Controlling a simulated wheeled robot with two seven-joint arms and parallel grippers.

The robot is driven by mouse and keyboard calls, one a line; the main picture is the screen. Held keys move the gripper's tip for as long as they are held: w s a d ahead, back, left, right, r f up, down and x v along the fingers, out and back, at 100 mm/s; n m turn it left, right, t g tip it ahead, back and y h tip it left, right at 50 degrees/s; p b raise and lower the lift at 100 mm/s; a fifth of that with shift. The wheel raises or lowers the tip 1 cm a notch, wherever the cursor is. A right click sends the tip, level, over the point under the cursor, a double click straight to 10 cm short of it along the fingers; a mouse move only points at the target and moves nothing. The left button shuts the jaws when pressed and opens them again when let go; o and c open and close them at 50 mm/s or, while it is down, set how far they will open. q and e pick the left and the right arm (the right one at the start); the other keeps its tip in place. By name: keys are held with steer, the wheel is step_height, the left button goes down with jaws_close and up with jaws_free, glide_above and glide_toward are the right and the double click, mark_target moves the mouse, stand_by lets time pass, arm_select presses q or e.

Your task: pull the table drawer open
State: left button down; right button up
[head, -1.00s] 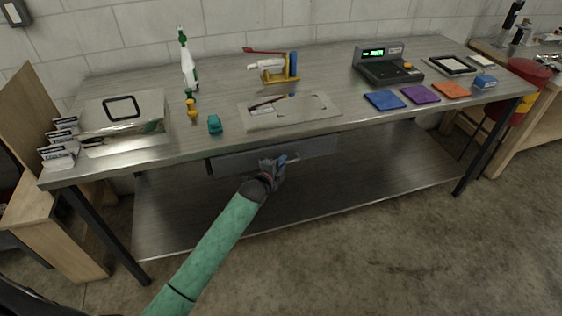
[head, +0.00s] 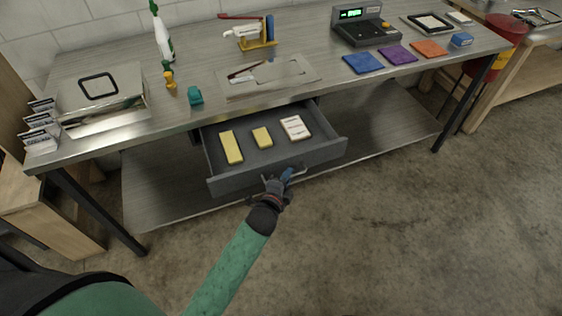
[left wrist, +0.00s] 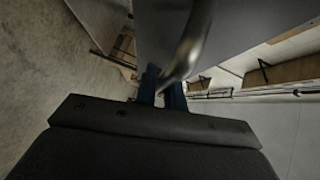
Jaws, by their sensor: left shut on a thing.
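The grey table drawer (head: 225,182) stands pulled out from under the steel table (head: 190,118). Two yellow blocks (head: 231,147) and a white block with brown edges (head: 295,127) lie inside it. My left gripper (head: 283,178) is at the middle of the drawer front, shut on the drawer's bar handle. In the left wrist view the curved metal handle (left wrist: 192,40) runs between the blue fingers (left wrist: 162,88) of the gripper, close to the grey drawer front (left wrist: 158,20). My right gripper is not in view.
The tabletop holds a metal box (head: 103,97), a spray bottle (head: 161,35), a scale (head: 362,27) and coloured cloths (head: 363,63). A lower shelf (head: 160,190) lies beneath the drawer. The concrete floor (head: 400,220) in front is clear.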

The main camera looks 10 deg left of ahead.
arm_select(q)
steer(key=shift+s+d, duration=0.35)
steer(key=shift+s, duration=0.2)
steer(key=shift+s+d, duration=0.35)
steer(key=shift+s, duration=0.2)
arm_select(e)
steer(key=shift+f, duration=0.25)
arm_select(q)
steer(key=c, duration=1.5)
jaws_free()
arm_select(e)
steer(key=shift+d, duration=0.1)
